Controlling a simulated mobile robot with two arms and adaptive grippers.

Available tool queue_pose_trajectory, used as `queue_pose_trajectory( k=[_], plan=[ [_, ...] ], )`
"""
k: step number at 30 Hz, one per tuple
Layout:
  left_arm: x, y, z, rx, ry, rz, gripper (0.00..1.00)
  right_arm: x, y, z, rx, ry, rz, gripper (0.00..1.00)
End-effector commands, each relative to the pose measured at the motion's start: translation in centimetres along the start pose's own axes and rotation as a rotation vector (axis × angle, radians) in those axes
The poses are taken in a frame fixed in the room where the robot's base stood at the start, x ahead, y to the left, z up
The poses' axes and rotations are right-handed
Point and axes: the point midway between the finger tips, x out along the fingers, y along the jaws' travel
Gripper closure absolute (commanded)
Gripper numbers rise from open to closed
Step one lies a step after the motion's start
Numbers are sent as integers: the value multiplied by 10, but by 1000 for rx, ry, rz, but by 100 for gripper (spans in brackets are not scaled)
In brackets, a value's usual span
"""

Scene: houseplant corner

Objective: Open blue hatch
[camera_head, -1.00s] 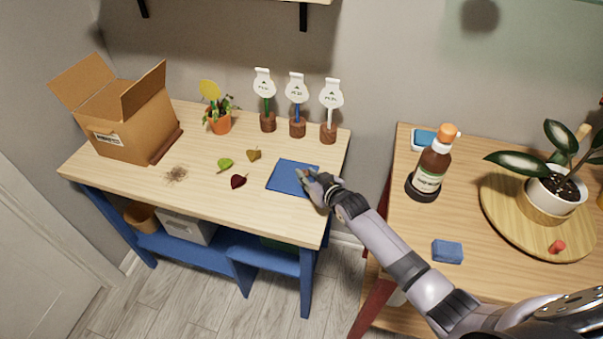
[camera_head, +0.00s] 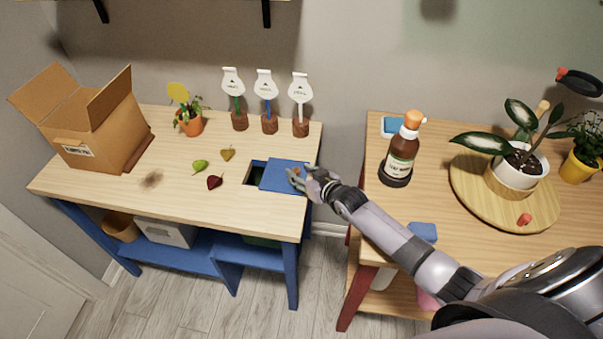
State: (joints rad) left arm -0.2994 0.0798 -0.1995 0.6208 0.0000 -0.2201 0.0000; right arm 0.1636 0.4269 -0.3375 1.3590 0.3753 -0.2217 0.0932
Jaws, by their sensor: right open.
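The blue hatch (camera_head: 282,175) is a flat blue panel in the right part of the left table's top. It is slid to the right, and a dark opening (camera_head: 256,174) shows along its left side. My right gripper (camera_head: 296,178) is at the hatch's right end, over or touching it; I cannot tell which. Its fingers are apart, with nothing clearly held between them. My left gripper is not in view.
Three leaves, one of them red (camera_head: 215,182), lie left of the opening. Three white tags (camera_head: 267,88) on stands and a potted plant (camera_head: 189,122) are behind. A cardboard box (camera_head: 95,125) stands at left. A brown bottle (camera_head: 401,155) stands on the right table (camera_head: 400,215).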

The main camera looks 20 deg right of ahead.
Motion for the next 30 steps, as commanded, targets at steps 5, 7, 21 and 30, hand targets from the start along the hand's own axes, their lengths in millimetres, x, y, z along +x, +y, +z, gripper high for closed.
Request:
queue_pose_trajectory(
  k=[5, 7, 21, 30],
  plan=[
    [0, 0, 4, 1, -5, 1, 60, 0, 0, -1, 0, 0, 0, 59],
    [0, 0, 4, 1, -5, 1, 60, -2, 0, -5, 0, 2, 0, 59],
    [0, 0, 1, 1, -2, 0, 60, -32, 0, -79, -2, 2, 0, 59],
    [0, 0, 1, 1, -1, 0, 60, -38, 0, -93, 0, -1, 0, 59]
  ],
)
